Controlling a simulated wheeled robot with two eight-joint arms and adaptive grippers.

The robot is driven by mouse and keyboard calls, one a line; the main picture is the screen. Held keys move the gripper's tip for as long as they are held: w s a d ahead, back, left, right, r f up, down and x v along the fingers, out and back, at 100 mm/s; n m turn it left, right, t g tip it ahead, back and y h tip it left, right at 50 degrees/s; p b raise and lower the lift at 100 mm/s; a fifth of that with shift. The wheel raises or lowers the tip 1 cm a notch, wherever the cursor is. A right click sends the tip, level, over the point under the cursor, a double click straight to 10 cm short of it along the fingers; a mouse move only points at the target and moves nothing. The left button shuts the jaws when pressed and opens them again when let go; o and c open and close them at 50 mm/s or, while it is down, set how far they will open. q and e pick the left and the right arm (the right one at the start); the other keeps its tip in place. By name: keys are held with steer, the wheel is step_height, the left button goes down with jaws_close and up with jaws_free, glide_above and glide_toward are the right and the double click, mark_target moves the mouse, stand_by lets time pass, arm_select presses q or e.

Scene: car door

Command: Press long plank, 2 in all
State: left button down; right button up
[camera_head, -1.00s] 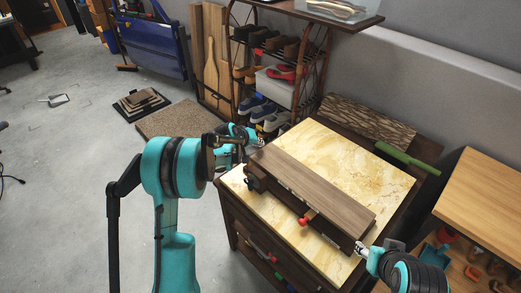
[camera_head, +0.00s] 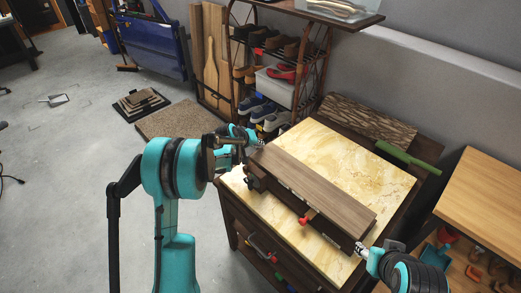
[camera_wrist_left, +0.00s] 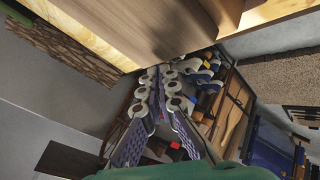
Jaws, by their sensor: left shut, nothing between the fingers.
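The long brown plank (camera_head: 315,188) lies across a dark wooden base on the pale marbled tabletop (camera_head: 375,175), slanting from upper left to lower right. My left gripper (camera_head: 260,144) is shut and empty at the plank's far left end; whether it touches the plank cannot be told. In the left wrist view its fingers (camera_wrist_left: 162,76) are together, beside the plank (camera_wrist_left: 160,25). My right gripper (camera_head: 362,249) is by the plank's near right end, close to its edge; its fingers are too small to tell open or shut.
A red-handled clamp (camera_head: 306,218) sticks out at the plank's front side. A shoe rack (camera_head: 275,80) stands behind, a wooden cabinet (camera_head: 490,210) at right.

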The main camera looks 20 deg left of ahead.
arm_select(q)
steer(key=shift+s+d+f+b, duration=0.1)
steer(key=shift+s+f+b, duration=0.1)
steer(key=shift+f+b, duration=0.4)
steer(key=shift+s+d+f+b, duration=0.1)
steer(key=shift+s+f+b, duration=0.05)
steer(key=shift+f+b, duration=0.4)
stand_by(1.6)
steer(key=shift+w+d+r+p, duration=0.2)
steer(key=shift+r+p, duration=0.3)
steer(key=shift+p, duration=0.1)
steer(key=shift+w+d+r+p, duration=0.2)
steer(key=shift+d+r+p, duration=0.05)
steer(key=shift+r+p, duration=0.1)
steer(key=shift+a+r, duration=0.15)
steer(key=shift+a, duration=0.1)
steer(key=shift+r, duration=0.15)
step_height(320, 180, up, 5)
steer(key=p, duration=0.3)
steer(key=shift+a, duration=0.15)
